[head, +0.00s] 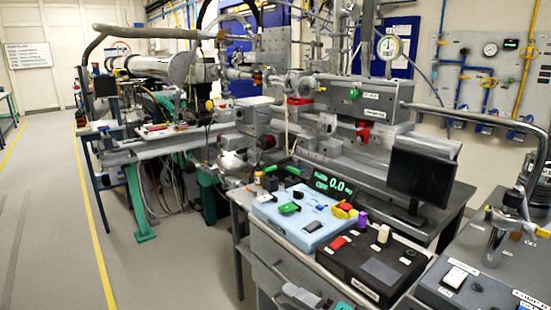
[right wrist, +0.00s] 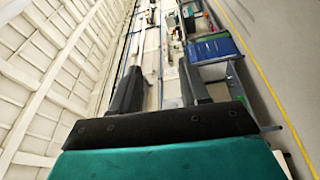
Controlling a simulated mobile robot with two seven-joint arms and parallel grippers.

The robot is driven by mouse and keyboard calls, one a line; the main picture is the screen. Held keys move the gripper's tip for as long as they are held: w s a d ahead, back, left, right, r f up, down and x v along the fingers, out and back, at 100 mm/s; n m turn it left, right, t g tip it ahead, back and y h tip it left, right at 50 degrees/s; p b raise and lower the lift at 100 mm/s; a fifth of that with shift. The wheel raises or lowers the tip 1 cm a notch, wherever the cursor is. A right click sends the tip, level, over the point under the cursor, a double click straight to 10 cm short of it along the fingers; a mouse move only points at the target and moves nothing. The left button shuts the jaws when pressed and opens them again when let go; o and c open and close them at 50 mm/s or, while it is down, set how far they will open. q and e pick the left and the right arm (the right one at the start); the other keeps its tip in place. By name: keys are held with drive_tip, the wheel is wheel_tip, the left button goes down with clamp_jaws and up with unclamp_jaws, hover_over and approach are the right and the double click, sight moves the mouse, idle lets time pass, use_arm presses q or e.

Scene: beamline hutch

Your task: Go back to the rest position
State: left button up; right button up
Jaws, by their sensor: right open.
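My right gripper (head: 324,303) shows only in part at the bottom edge of the head view, in front of the bench with the control boxes. In the right wrist view its teal body fills the bottom, and its two dark fingers (right wrist: 162,88) stand apart with nothing between them. That view looks along the room, with a white panelled wall on the left and floor on the right. My left gripper is in neither view.
A pale blue control box (head: 285,232) and a black control box (head: 345,270) stand on the bench close ahead. A dark monitor (head: 420,175) stands behind them. Beamline equipment (head: 340,105) fills the middle. Open floor (head: 60,215) with a yellow line lies at the left.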

drive_tip(key=s+d+f+m+h, duration=0.6)
drive_tip(key=s+d+f+m, duration=0.1)
drive_tip(key=m, duration=0.5)
drive_tip(key=s+d+f+m+h, duration=0.7)
drive_tip(key=s+f+m, duration=0.1)
drive_tip(key=s+m, duration=0.4)
drive_tip(key=shift+f+m, duration=0.4)
drive_tip(key=shift+m, duration=0.1)
drive_tip(key=shift+d, duration=0.1)
